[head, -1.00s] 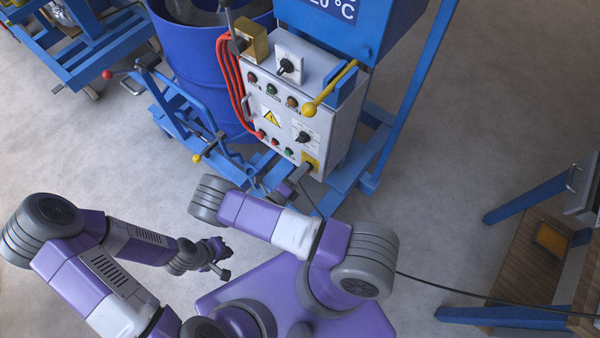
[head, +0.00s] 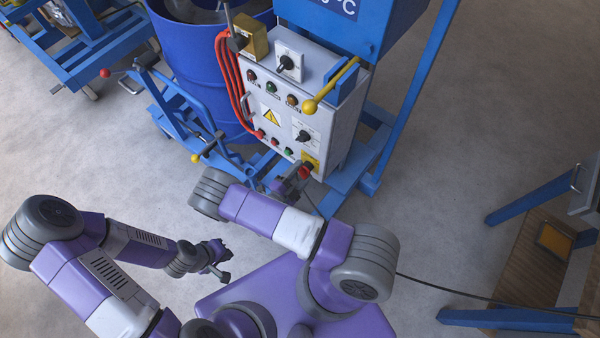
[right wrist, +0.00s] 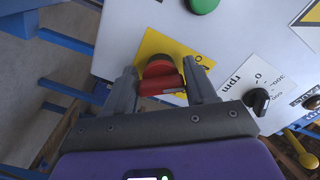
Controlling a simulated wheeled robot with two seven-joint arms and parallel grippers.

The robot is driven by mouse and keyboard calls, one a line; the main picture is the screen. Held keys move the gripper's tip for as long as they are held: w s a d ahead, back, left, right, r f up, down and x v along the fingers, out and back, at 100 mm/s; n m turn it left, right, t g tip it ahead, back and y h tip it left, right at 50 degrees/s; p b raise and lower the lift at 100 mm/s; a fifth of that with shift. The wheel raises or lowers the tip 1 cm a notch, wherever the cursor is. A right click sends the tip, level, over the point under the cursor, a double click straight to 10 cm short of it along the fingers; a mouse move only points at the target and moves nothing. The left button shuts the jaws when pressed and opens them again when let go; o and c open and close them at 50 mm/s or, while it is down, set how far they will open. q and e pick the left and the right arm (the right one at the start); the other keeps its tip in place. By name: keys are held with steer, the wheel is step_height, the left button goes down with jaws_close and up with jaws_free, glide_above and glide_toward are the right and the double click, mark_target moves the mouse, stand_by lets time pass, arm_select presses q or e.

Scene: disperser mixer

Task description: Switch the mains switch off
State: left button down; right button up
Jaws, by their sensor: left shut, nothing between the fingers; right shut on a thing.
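The mains switch is a red rotary knob (right wrist: 160,80) on a yellow plate (right wrist: 178,47) at the panel's lower corner. In the head view the red knob (head: 304,172) shows at the bottom right of the grey control panel (head: 262,97). My right gripper (right wrist: 163,82) has its two fingers on either side of the red handle and is shut on it. The handle lies nearly crosswise in the right wrist view. In the head view my right gripper (head: 292,180) is partly hidden by its arm. My left gripper (head: 221,264) is shut and empty, low and away from the panel.
The panel carries several lamps and buttons, an rpm dial (right wrist: 256,98) and another black rotary switch (head: 288,63). A yellow-knobbed lever (head: 311,105) juts from its right side. A blue drum (head: 195,65) stands behind left. A cable (head: 450,290) lies on the floor at right.

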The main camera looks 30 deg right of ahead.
steer(key=shift+n, duration=0.6)
steer(key=shift+n, duration=0.3)
steer(key=o, duration=1)
steer(key=shift+c, duration=0.2)
steer(key=b+v, duration=0.1)
steer(key=v, duration=0.6)
steer(key=shift+s+a, duration=0.15)
steer(key=shift+a, duration=0.1)
